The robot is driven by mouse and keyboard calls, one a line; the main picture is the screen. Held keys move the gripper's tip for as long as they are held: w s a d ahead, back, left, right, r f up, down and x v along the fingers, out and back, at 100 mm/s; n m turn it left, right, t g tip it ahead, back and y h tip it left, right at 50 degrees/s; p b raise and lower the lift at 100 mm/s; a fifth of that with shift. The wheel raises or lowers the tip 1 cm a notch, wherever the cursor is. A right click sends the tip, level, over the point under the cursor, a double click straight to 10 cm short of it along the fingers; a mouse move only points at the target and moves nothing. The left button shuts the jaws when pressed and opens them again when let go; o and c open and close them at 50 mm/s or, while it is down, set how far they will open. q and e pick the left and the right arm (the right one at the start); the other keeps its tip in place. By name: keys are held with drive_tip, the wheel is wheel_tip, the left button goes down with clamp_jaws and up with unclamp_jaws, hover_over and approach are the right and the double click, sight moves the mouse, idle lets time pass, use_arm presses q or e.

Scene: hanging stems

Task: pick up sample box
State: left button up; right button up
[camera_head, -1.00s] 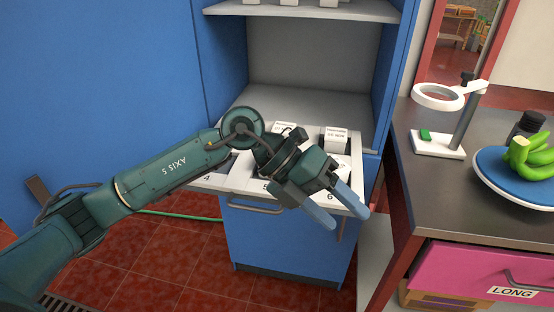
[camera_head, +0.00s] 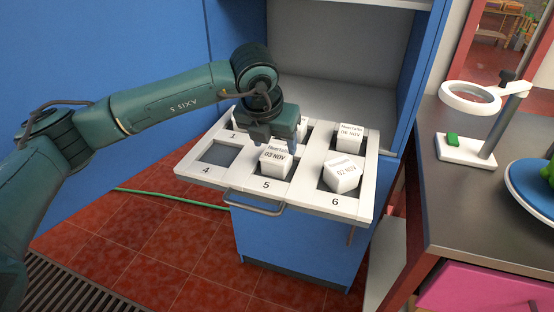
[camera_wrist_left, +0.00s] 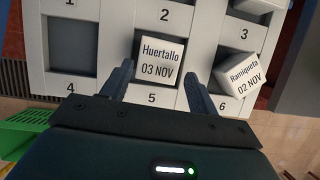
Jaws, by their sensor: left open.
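A white sample box labelled "Huertallo 03 NOV" (camera_head: 274,162) sits in compartment 5 of the white drawer tray (camera_head: 222,180). My left gripper (camera_head: 272,143) is open, pointing down over this box. In the left wrist view, the same box (camera_wrist_left: 160,62) lies between and just beyond the two open fingers (camera_wrist_left: 157,88); contact is not visible. A second box, "Ramiqueta 02 NOV" (camera_head: 342,173), sits twisted in compartment 6. A third (camera_head: 349,137) is behind it in compartment 3. Compartment 4 is empty. My gripper partly hides the back row. My right gripper is out of view.
The tray extends from a blue cabinet (camera_head: 290,240) with a handle (camera_head: 254,203) on its front. A dark table (camera_head: 459,199) at the right carries a magnifier stand (camera_head: 466,152) and a blue plate (camera_head: 535,190). A green cable lies on the red floor.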

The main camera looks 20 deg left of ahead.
sight(277, 153)
use_arm(q)
drive_tip(key=shift+p+x, duration=0.45)
drive_tip(key=shift+x, duration=2.3)
drive_tip(key=shift+a, duration=0.1)
drive_tip(key=shift+c, duration=0.4)
